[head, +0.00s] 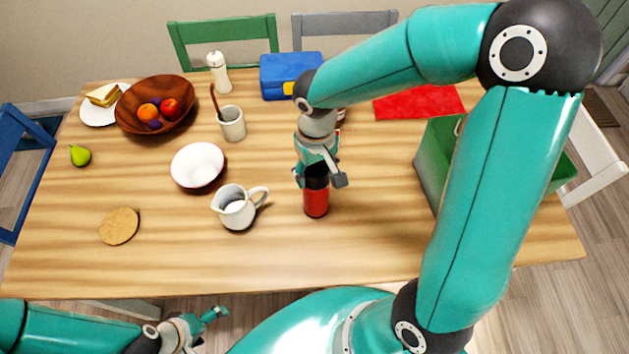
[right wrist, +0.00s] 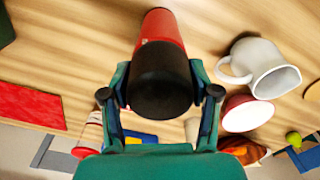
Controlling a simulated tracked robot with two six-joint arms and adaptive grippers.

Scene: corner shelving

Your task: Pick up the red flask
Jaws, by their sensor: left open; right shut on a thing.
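The red flask (head: 316,203) has a black lid and stands upright on the wooden table in the head view. My right gripper (head: 320,180) comes down from above and is shut around the flask's black top. In the right wrist view the flask (right wrist: 163,28) shows its black lid (right wrist: 162,85) between the two fingers of my right gripper (right wrist: 160,92). I cannot tell whether the flask's base touches the table. My left gripper (head: 205,325) is open and empty, below the table's front edge at the lower left.
A white pitcher (head: 236,210) stands just left of the flask, with a bowl (head: 198,163) behind it. A green crate (head: 428,165) is to the right. A cork coaster (head: 119,226), a utensil crock (head: 232,124) and a fruit bowl (head: 130,118) are further left. The table's front middle is clear.

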